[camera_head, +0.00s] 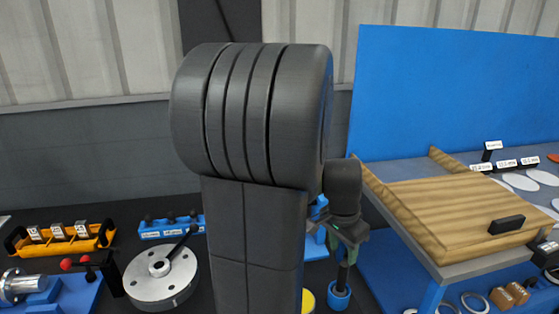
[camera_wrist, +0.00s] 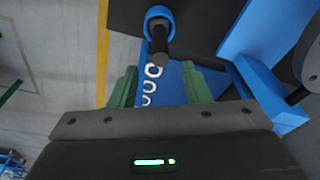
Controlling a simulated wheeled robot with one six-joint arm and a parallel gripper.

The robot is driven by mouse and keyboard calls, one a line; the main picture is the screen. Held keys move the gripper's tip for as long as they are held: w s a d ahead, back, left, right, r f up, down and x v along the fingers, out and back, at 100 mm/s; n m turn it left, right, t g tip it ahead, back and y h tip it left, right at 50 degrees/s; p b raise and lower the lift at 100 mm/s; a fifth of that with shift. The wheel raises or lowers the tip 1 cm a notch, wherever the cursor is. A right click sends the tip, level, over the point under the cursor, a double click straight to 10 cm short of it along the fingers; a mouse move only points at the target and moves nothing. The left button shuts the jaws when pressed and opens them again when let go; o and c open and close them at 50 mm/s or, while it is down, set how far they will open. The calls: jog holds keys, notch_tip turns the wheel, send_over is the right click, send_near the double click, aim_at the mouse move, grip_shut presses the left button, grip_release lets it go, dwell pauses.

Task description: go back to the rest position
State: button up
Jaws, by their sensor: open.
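My gripper (camera_wrist: 160,84) shows in the wrist view as two green fingers set apart, with nothing held between them.
A round flanged metal disc (camera_head: 162,276) with a black handle, an orange rack (camera_head: 70,242) and a blue rack (camera_head: 160,229) are at left. At right a wooden board (camera_head: 455,210) lies before a blue panel (camera_head: 450,95). Bare floor (camera_wrist: 50,60) shows at left in the wrist view.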

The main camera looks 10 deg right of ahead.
aim_at(345, 264)
jog(key=f, duration=0.3)
jog(key=d+f, duration=0.1)
jog(key=f, duration=0.3)
jog(key=f+b, duration=0.1)
jog(key=f, duration=0.2)
jog(key=shift+w+d+f, duration=0.2)
jog(key=shift+w+f, duration=0.1)
jog(key=shift+f, duration=0.05)
notch_tip(345, 264, up, 3)
jog(key=shift+p, duration=0.4)
jog(key=shift+r, duration=0.75)
jog(key=shift+f, duration=0.15)
